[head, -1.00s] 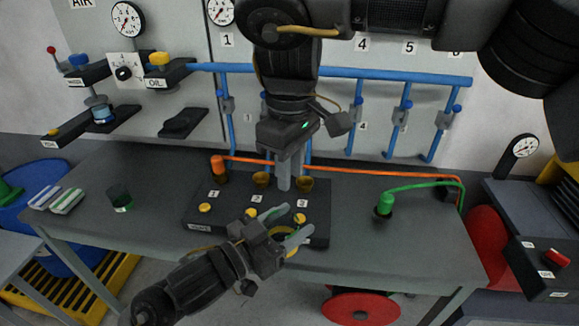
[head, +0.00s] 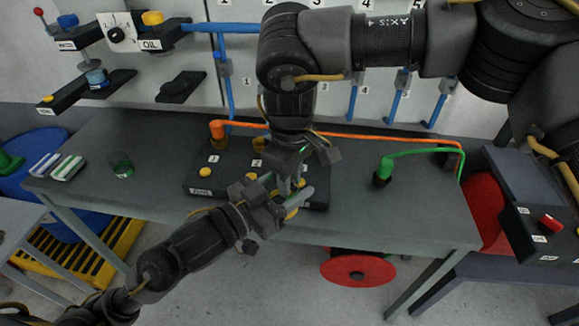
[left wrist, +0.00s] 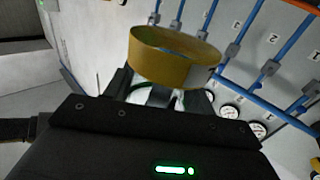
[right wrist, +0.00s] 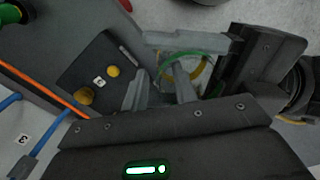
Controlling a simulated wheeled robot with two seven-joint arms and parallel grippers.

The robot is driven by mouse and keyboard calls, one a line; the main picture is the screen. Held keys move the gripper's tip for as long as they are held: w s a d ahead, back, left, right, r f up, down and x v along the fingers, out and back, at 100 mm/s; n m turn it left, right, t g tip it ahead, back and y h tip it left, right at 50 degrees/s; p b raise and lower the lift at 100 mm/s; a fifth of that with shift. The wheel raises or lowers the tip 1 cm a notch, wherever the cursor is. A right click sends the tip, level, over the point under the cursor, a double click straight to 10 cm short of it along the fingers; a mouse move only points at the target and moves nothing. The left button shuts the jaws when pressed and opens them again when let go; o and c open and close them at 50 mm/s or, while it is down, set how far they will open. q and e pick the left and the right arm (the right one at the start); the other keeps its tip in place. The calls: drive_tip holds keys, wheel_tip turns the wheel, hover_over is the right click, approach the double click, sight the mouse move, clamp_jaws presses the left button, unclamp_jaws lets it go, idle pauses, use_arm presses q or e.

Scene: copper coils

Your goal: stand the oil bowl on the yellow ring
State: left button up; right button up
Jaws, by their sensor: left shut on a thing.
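My left gripper (head: 292,202) is shut on a round thing with a wide yellow band, which looks like the oil bowl (left wrist: 172,62); in the right wrist view the bowl (right wrist: 204,74) shows a green and a yellow arc. It is held at the front edge of the black numbered block. My right gripper (right wrist: 160,88) has its fingers apart, right at the bowl, pointing down in the head view (head: 287,184). I cannot tell whether they touch it. I cannot make out a separate yellow ring for certain.
The black block (head: 202,189) with yellow buttons lies on the grey bench (head: 345,222). A greenish cup (head: 121,164) and striped pads (head: 66,168) are at left. The OIL unit (head: 160,36) and a dark shelf (head: 181,87) are on the wall. A green hose fitting (head: 384,170) stands at right.

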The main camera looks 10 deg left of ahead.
drive_tip(key=shift+f, duration=0.1)
clamp_jaws()
use_arm(q)
drive_tip(key=o, duration=1.1)
